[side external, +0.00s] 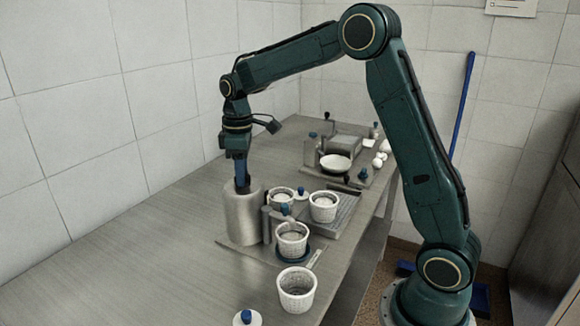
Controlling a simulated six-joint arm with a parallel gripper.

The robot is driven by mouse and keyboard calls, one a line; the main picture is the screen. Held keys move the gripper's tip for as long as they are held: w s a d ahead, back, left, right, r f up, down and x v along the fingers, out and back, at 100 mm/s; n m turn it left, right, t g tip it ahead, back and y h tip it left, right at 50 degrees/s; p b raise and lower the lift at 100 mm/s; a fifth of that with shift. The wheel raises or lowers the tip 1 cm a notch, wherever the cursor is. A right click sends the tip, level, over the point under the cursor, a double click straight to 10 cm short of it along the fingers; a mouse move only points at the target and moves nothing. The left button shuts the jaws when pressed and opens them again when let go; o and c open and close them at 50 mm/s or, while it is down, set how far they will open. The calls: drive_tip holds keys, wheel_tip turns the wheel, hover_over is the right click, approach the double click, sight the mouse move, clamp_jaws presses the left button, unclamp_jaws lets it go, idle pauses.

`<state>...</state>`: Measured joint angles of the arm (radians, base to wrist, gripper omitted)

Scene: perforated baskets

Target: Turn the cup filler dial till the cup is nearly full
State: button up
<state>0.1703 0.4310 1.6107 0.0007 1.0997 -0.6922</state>
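The cup filler is a pale metal cylinder (241,220) on a flat plate, with a small spout block on its right side. My gripper (241,182) points straight down at the top of the cylinder. The blue part there may be fingers or a dial; they are too small and dark to separate, and I cannot tell if the gripper is open or shut. A blue knob (285,209) shows by the spout. A white perforated cup (292,241) stands upright on a dark blue round base under the spout. Some pale contents show in it; the level is unclear.
Another perforated cup (296,289) stands at the front, with a white blue-knobbed lid (247,318) nearby. Two more cups (324,206) stand behind, by a grey grooved tray (340,216). A white bowl (335,163) sits further back. The left bench (130,255) is clear.

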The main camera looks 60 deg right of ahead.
clamp_jaws()
drive_tip(key=shift+m, duration=0.5)
drive_tip(key=m, duration=0.2)
drive_tip(key=shift+m, duration=0.3)
drive_tip(key=m, duration=0.8)
drive_tip(key=shift+r+m, duration=0.1)
drive_tip(key=shift+m, duration=2.1)
